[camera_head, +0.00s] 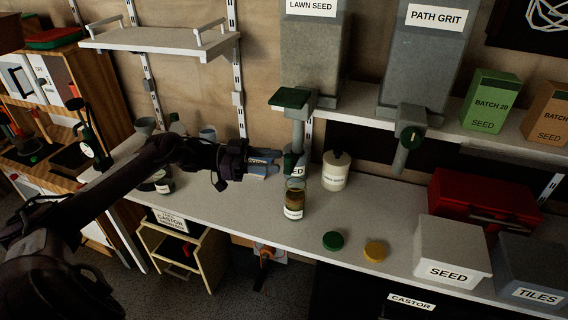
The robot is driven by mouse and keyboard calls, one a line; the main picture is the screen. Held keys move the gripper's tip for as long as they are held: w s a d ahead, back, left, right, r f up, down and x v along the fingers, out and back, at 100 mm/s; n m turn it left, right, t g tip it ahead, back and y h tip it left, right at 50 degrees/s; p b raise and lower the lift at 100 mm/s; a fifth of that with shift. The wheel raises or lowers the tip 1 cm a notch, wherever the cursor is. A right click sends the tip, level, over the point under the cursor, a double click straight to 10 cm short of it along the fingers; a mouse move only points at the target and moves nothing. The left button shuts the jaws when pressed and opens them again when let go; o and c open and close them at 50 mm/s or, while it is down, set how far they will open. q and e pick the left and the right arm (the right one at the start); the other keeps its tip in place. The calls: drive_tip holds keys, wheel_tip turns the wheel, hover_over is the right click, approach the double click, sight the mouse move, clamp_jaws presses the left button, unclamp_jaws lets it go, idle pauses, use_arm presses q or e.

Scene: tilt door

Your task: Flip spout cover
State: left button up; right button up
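The lawn seed hopper (312,55) hangs at the upper middle, with a grey spout (298,132) running down from it. A dark green flap (289,98) sits at the spout's top. A smaller green piece (290,164) shows at its lower end, partly hidden. My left gripper (273,162) reaches in from the left, just left of the spout's lower end. Its fingers look apart with nothing clearly held; I cannot tell whether they touch the green piece. A glass jar (293,205) with a label stands below the spout. My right gripper is out of view.
A cream lidded jar (336,171) stands right of the spout. The path grit hopper (425,60) has its own spout (403,155). Green (333,241) and yellow (376,252) lids lie in front. A seed bin (452,250) and red toolbox (480,208) stand right. The front left counter is clear.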

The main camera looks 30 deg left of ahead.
use_arm(q)
drive_tip(key=shift+v, duration=1.65)
